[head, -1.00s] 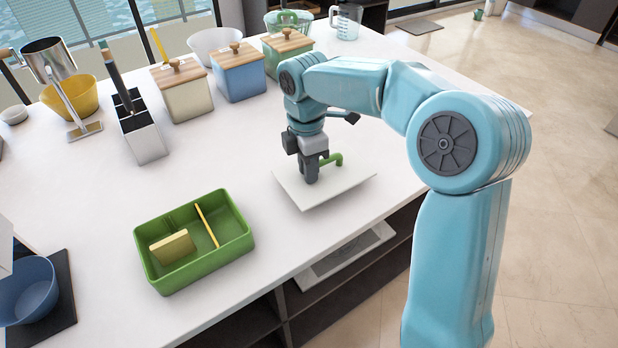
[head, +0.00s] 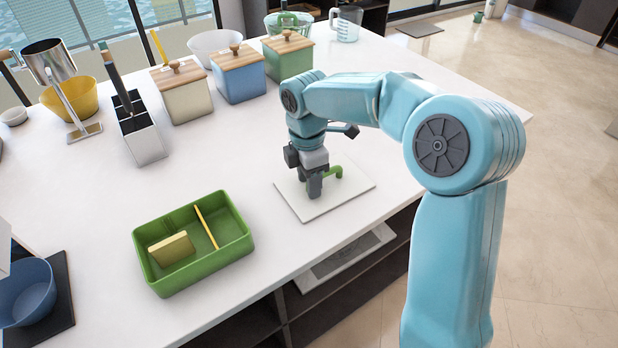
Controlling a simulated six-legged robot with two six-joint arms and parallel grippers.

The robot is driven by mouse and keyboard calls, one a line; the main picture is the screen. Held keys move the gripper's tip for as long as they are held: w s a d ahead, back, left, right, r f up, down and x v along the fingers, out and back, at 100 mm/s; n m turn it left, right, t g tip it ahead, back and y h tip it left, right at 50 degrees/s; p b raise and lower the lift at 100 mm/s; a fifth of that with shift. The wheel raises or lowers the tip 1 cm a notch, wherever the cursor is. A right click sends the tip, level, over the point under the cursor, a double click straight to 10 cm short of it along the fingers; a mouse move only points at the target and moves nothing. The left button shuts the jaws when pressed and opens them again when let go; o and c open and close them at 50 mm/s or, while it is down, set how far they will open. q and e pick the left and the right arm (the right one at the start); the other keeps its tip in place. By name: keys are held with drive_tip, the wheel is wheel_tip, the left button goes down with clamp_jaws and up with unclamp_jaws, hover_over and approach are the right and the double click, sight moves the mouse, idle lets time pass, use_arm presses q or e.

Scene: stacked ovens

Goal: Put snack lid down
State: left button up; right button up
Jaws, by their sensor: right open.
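The snack lid (head: 341,199) is a flat white square panel with a green handle (head: 333,173). It lies flat on the white counter, right of the green snack box (head: 222,262). My right gripper (head: 315,192) is open, low over the lid at its handle. The gripper partly hides the handle, and I cannot tell whether the fingers touch it. The box is uncovered, with a yellow divider (head: 206,228) and a pale yellow block (head: 171,249) inside. My left gripper is not in view.
Wood-lidded canisters in cream (head: 184,94), blue (head: 240,77) and green (head: 288,58) stand behind. A utensil holder (head: 146,142) stands at the left back. A blue bowl (head: 25,292) is at far left. The front counter edge runs close to lid and box.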

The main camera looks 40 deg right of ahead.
wheel_tip(320, 180, up, 12)
drive_tip(key=p, duration=0.1)
drive_tip(key=shift+w+p, duration=0.2)
drive_tip(key=shift+p, duration=0.2)
drive_tip(key=shift+a, duration=0.1)
